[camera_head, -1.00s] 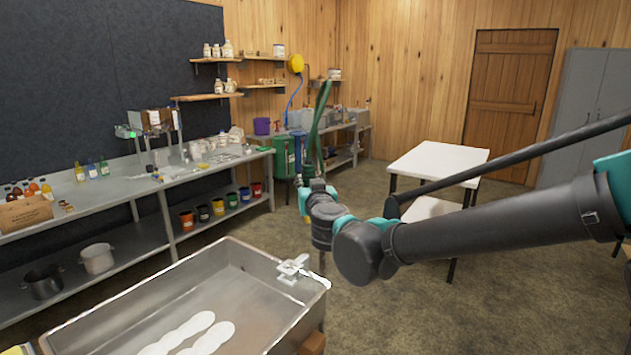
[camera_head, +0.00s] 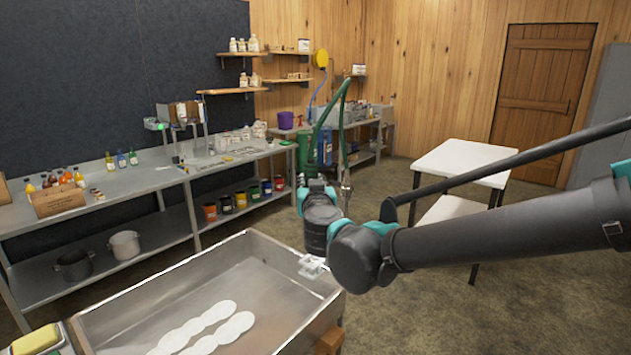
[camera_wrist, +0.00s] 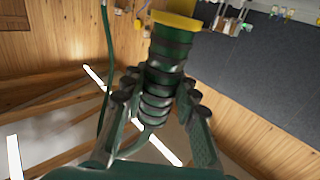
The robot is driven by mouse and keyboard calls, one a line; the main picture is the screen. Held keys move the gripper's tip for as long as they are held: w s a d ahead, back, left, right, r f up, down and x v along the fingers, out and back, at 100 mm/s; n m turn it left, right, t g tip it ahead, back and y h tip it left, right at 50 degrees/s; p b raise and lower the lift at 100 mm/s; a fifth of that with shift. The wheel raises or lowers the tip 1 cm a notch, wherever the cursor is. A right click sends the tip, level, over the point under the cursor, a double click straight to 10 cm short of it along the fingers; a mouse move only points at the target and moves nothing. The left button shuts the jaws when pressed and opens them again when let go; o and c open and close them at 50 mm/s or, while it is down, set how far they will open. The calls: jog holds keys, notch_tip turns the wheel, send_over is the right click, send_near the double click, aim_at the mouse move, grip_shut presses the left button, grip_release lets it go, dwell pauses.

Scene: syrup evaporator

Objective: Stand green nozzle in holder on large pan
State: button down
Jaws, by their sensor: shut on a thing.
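The green nozzle (camera_wrist: 170,55) is ribbed green and dark with a yellow end, and it fills the middle of the wrist view. My gripper (camera_wrist: 152,92) is shut around its ribbed body. A green hose (camera_head: 340,110) rises in an arc beyond my wrist in the head view. The head view largely hides the nozzle and fingers behind my arm. The large pan (camera_head: 120,318) is a shallow metal basin at the lower left. The small white holder (camera_head: 312,266) sits on its far right rim, just below my wrist in the picture and partly covered.
White round patches (camera_head: 208,325) lie on the pan floor. A metal bench (camera_head: 130,190) with bottles and pots runs along the dark wall. A white table (camera_head: 462,162) stands at the right. Open floor lies between table and pan.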

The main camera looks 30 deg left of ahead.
jog(key=shift+f, duration=0.2)
jog(key=shift+f, duration=0.35)
jog(key=shift+f, duration=0.65)
jog(key=shift+f, duration=0.35)
jog(key=shift+f, duration=0.35)
jog(key=shift+f, duration=0.3)
jog(key=shift+f, duration=0.7)
jog(key=shift+f, duration=0.35)
jog(key=shift+f, duration=1.35)
